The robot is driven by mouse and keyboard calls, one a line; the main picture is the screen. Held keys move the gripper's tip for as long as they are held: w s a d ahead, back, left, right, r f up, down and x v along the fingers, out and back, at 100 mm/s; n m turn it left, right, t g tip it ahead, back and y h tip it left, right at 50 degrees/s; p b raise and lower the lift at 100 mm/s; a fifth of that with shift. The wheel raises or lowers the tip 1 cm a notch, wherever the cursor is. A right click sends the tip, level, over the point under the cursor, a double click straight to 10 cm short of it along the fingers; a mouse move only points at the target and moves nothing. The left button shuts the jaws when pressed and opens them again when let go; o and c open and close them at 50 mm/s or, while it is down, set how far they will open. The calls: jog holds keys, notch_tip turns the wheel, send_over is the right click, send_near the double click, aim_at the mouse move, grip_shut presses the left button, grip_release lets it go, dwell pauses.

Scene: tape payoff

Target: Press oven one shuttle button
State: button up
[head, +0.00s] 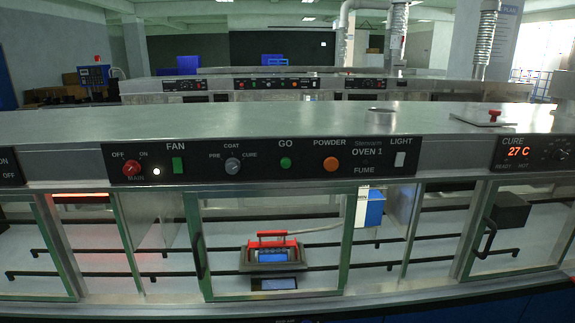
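The black control panel labelled OVEN 1 (367,168) runs along the front of the steel hood. A round green button under GO (286,162) and an orange one under POWDER (331,164) sit right of its middle. To their left are a red MAIN knob (132,168), a lit white lamp (157,171), a green FAN switch (178,165) and a COAT knob (232,165). A white LIGHT switch (400,159) is at the right. I see no label reading "shuttle". My gripper is not in view.
Below the panel, a tray with a red-handled device (272,241) sits on dark rails behind a framed glass door with a black handle (200,257). A CURE panel (530,153) reading 27 C is at right. A red-topped item (494,115) sits on the hood.

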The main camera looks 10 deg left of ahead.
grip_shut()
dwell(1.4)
